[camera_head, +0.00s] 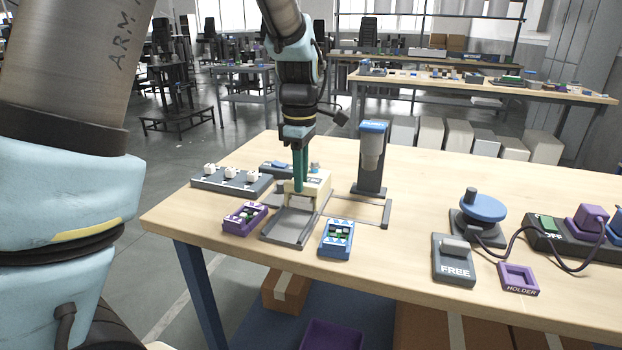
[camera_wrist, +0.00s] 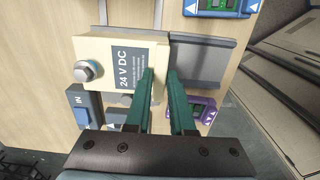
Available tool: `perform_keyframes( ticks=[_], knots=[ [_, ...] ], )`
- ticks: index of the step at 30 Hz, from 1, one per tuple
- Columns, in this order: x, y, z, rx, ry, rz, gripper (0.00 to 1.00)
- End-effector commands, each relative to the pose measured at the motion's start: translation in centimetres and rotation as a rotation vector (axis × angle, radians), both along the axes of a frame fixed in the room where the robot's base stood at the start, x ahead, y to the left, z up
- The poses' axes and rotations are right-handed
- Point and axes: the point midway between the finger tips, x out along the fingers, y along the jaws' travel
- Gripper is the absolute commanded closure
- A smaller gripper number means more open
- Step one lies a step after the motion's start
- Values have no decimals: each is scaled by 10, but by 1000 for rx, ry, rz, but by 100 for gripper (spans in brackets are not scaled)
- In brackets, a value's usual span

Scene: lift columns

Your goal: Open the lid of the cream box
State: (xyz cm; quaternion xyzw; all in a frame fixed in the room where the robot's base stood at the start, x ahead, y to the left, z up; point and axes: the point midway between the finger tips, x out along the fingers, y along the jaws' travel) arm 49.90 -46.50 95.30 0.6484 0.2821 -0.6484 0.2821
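The cream box (camera_head: 320,186) stands on the work table, partly hidden behind my gripper in the head view. In the wrist view the cream box (camera_wrist: 108,48) shows a dark label reading 24 V DC and a round metal knob (camera_wrist: 87,71). I cannot make out a lid seam. My gripper (camera_head: 298,190) points down with long teal fingers at the box's near side, above a grey tray.
The grey tray (camera_head: 287,228) lies in front of the box, between a purple module (camera_head: 244,218) and a blue module (camera_head: 337,238). A grey block with white knobs (camera_head: 231,180) is left; a stand (camera_head: 370,160) is behind right.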

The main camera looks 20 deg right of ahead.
Motion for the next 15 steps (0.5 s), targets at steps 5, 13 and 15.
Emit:
perform_keyframes(
  ticks=[5, 13, 15],
  knots=[
    [0, 0, 0, 0, 0, 0, 100],
    [1, -1, 0, 0, 0, 0, 100],
    [3, -3, 1, 1, 1, 0, 100]
  ],
)
